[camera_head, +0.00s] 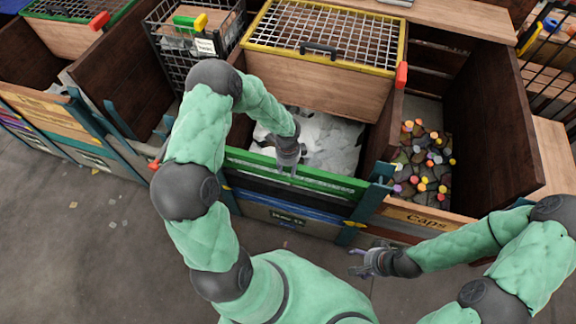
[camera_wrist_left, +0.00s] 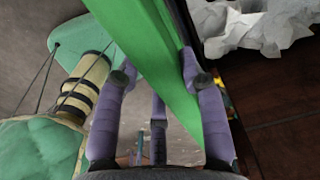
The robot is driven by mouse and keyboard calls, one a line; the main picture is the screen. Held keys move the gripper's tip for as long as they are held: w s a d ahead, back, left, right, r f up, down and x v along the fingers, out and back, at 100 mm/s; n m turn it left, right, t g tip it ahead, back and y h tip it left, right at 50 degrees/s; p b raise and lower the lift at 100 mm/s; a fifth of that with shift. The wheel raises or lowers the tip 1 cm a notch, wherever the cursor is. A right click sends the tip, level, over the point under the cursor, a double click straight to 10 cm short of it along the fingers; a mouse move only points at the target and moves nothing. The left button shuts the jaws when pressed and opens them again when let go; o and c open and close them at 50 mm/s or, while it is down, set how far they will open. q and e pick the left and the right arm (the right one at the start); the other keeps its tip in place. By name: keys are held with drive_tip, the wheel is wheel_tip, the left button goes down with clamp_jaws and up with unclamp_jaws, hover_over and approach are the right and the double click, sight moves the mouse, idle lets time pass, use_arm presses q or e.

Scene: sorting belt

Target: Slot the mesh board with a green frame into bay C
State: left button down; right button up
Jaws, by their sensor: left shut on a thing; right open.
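A board with a bright green edge (camera_head: 325,181) stands upright along the front of the middle bay, whose front label (camera_head: 288,217) is too small to read surely. Mostly its long green top edge shows; its mesh cannot be made out. My left gripper (camera_head: 288,168) is shut on this edge from above, left of its middle. In the left wrist view the green frame (camera_wrist_left: 160,60) runs between the fingers of the left gripper (camera_wrist_left: 158,85). My right gripper (camera_head: 360,261) is open and empty, low in front of the bay's right post.
Crumpled white paper (camera_head: 335,145) lies in the middle bay. Teal posts (camera_head: 370,195) flank its front. A yellow-framed mesh lid (camera_head: 325,35) covers its back. A black wire basket (camera_head: 195,60) stands left.

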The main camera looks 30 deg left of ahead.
sight(288, 179)
use_arm(q)
drive_tip(key=shift+w+f+b, duration=0.1)
drive_tip(key=shift+f+b, duration=1.9)
drive_tip(key=shift+f, duration=0.9)
drive_tip(key=shift+f+b, duration=0.65)
drive_tip(key=c, duration=0.8)
unclamp_jaws()
drive_tip(key=shift+r, duration=0.1)
drive_tip(key=shift+o, duration=0.6)
wheel_tip(288, 179, up, 12)
